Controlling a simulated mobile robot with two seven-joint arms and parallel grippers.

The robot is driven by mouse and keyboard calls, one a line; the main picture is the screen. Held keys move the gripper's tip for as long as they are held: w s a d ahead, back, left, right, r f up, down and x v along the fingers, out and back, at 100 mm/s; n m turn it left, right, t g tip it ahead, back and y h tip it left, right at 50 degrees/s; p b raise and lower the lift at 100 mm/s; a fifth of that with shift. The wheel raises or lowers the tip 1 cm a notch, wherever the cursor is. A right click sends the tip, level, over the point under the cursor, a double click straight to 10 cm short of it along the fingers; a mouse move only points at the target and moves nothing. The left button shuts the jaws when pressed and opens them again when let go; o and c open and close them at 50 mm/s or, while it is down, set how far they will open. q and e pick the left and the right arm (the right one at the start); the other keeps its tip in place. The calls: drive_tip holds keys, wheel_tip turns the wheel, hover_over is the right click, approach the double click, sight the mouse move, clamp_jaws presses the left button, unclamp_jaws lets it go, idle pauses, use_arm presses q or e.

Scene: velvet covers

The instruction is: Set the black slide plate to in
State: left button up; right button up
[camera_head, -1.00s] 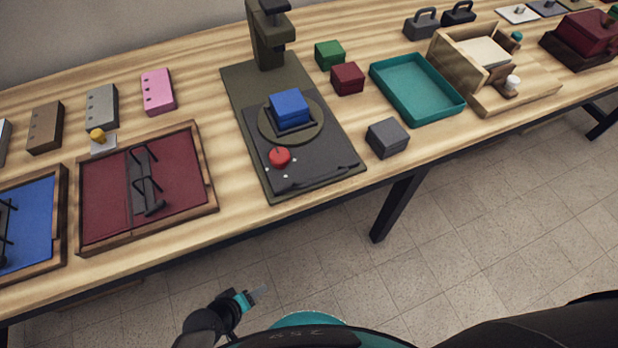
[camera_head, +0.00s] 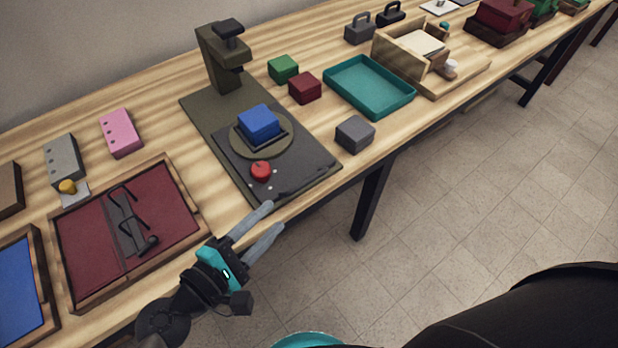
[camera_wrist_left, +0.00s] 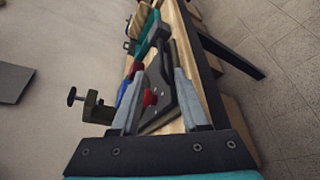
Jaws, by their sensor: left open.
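The black slide plate (camera_head: 293,174) lies on the olive base (camera_head: 198,104) of a press-like stand. It carries a round olive disc (camera_head: 240,146) with a blue block (camera_head: 258,122) on it and a red knob (camera_head: 261,171) nearer its front. My left gripper (camera_head: 274,216) is open and empty, its fingers pointing at the front edge of the base, with no clear contact. In the left wrist view, the slide plate (camera_wrist_left: 160,99) shows between and beyond the two fingers. My right gripper is not in view.
A framed red tray (camera_head: 80,240) with a dark handle lies left of the stand. A grey block (camera_head: 355,134), a teal tray (camera_head: 345,92), a green block (camera_head: 283,69) and a dark red block (camera_head: 305,87) stand to the right. The table's front edge runs under my gripper.

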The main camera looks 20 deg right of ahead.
sight(305, 185)
use_arm(q)
drive_tip(key=b+x, duration=0.1)
drive_tip(key=x, duration=1.2)
drive_tip(key=shift+w+d+f, duration=0.1)
drive_tip(key=shift+w+d, duration=0.1)
drive_tip(key=shift+d, duration=0.05)
drive_tip(key=shift+c, duration=0.4)
clamp_jaws()
idle(0.4)
